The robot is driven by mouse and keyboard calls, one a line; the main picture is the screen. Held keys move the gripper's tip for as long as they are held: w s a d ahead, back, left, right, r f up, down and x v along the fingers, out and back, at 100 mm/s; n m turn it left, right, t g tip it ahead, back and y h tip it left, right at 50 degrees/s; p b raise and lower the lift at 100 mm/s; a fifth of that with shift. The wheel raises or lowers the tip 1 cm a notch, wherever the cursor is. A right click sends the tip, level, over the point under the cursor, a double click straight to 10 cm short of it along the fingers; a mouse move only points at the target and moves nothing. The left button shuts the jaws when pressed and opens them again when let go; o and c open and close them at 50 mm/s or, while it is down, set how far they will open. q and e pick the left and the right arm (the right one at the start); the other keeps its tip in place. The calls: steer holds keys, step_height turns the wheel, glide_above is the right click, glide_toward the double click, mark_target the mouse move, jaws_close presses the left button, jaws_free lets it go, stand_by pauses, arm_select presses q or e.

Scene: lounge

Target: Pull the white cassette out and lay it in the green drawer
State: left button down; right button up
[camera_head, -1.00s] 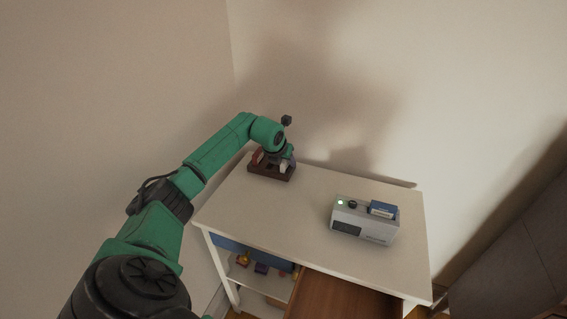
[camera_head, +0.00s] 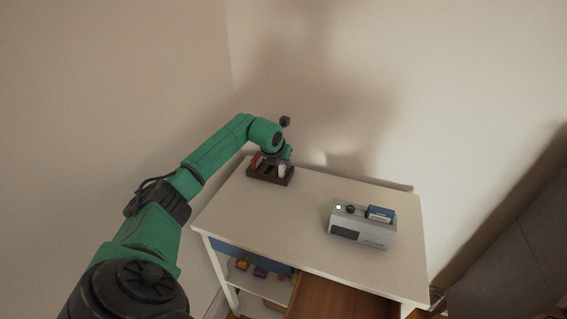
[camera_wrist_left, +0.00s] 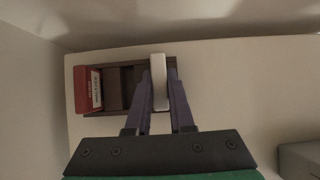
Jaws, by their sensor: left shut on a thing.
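The white cassette (camera_wrist_left: 159,83) is upright at the right end of the dark brown rack (camera_head: 257,177). It also shows in the head view (camera_head: 283,170). My left gripper (camera_wrist_left: 161,88) is shut on it, one finger on each side. I cannot tell whether the cassette still sits down in its slot or is slightly raised. My right gripper is not in view. No green drawer shows clearly; a brown wooden panel or drawer (camera_head: 340,297) sticks out under the front of the white table, cut off by the picture's lower edge.
A red cassette (camera_wrist_left: 88,90) stands at the rack's left end. A grey device (camera_head: 360,231) with a green light and a blue cassette (camera_head: 381,213) stands on the white table (camera_head: 280,218). A blue drawer front and small toys on a shelf show below. Walls close the table's back and left.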

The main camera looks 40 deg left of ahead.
arm_select(q)
steer(key=shift+r+p, duration=0.55)
steer(key=shift+r, duration=0.4)
steer(key=shift+r, duration=0.15)
steer(key=shift+r+p, duration=1.55)
steer(key=shift+r, duration=0.35)
